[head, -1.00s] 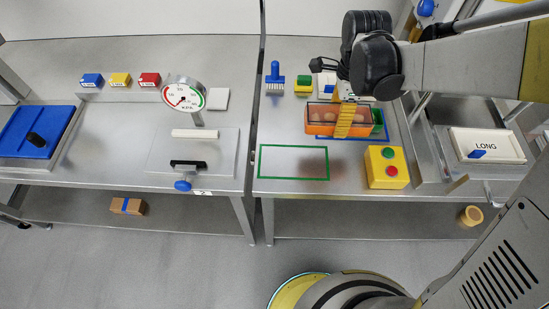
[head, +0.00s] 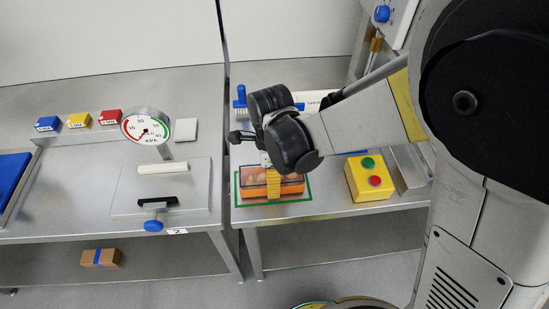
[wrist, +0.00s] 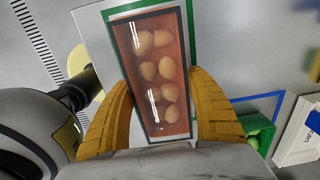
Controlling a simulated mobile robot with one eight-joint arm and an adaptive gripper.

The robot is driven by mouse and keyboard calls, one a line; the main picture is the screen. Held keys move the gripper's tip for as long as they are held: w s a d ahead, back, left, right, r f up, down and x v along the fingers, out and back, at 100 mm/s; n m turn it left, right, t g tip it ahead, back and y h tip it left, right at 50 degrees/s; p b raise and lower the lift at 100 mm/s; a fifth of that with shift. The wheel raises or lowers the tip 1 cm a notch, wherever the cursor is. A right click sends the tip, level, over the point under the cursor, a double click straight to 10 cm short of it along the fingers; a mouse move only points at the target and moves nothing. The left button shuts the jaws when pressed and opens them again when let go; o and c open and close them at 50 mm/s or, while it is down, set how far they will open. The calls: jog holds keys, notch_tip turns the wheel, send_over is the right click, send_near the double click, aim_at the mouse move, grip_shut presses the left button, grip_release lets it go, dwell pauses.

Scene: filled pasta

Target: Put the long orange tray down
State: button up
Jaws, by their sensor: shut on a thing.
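The long orange tray (head: 290,186) has a dark-rimmed clear top, with several round tan pieces showing inside in the wrist view (wrist: 158,70). My gripper (head: 274,190) is shut on it, with yellow fingers on both long sides in the wrist view (wrist: 160,112). The tray is over the green-outlined rectangle (head: 302,200) at the front left of the right-hand table, within the outline as seen from the head. Whether its underside touches the table I cannot tell. My wrist hides part of its back edge.
A yellow box with green and red buttons (head: 358,184) stands right of the outline. A blue outline (wrist: 262,99), a green container (wrist: 258,128) and a white box (wrist: 300,140) lie to the right in the wrist view. A pressure gauge (head: 146,127) stands on the left table.

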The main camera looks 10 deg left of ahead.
jog(key=shift+f, duration=0.2)
jog(key=o, duration=1.4)
jog(key=shift+f, duration=0.15)
jog(key=shift+c, duration=0.2)
notch_tip(320, 180, up, 12)
jog(key=p, duration=0.4)
jog(key=shift+r+p, duration=0.25)
jog(key=shift+p, duration=0.05)
jog(key=s+d+r+n+t, duration=0.2)
jog(key=d+n, duration=0.3)
jog(key=d, duration=0.3)
jog(key=s+d+r+n+t, duration=0.1)
jog(key=d+r+n, duration=0.3)
jog(key=d, duration=0.5)
jog(key=s+d+r+n+t, duration=0.2)
jog(key=d+r+n+t, duration=0.1)
jog(key=d+n, duration=0.3)
jog(key=shift+s+d+r+t, duration=0.35)
jog(key=shift+d+t, duration=0.25)
jog(key=shift+d, duration=0.6)
